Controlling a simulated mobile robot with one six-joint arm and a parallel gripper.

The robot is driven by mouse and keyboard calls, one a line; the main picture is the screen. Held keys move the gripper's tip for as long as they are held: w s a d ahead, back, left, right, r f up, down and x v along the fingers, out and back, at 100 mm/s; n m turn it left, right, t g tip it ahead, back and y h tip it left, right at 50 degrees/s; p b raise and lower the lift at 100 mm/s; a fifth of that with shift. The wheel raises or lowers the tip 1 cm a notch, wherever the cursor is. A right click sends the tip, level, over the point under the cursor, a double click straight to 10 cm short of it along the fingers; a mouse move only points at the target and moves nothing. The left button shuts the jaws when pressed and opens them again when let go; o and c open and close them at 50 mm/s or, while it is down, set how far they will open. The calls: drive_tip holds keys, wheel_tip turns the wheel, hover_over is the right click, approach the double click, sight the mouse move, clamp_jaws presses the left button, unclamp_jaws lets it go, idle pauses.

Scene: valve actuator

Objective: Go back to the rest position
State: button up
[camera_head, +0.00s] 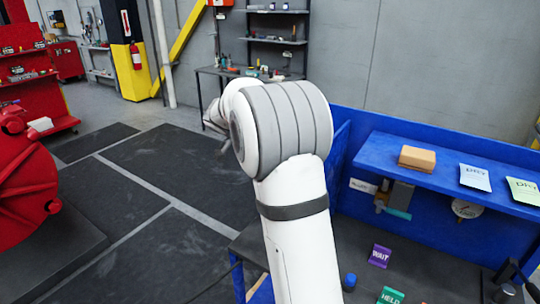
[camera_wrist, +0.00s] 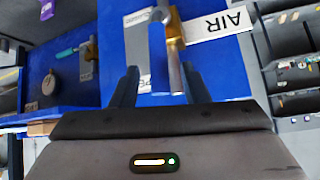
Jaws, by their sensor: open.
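My gripper (camera_wrist: 160,82) shows in the wrist view with its two dark fingers spread apart. A brass valve (camera_wrist: 173,35) with a blue and grey lever (camera_wrist: 158,60) stands on a blue panel (camera_wrist: 225,75) ahead, and the lever lies between the fingers in the picture. The fingers seem clear of it, but I cannot tell the depth. White labels, one reading AIR (camera_wrist: 218,25), are on the panel.
The blue bench (camera_head: 440,148) at right carries a cardboard box (camera_head: 417,158), cards, a gauge (camera_head: 466,208), and purple WAIT (camera_head: 380,256) and green HELD (camera_head: 390,295) blocks. Red machinery (camera_head: 25,180) stands at left. Dark floor mats (camera_head: 180,170) between them are clear.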

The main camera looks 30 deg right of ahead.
drive_tip(key=shift+v, duration=1.2)
drive_tip(key=shift+r, duration=0.1)
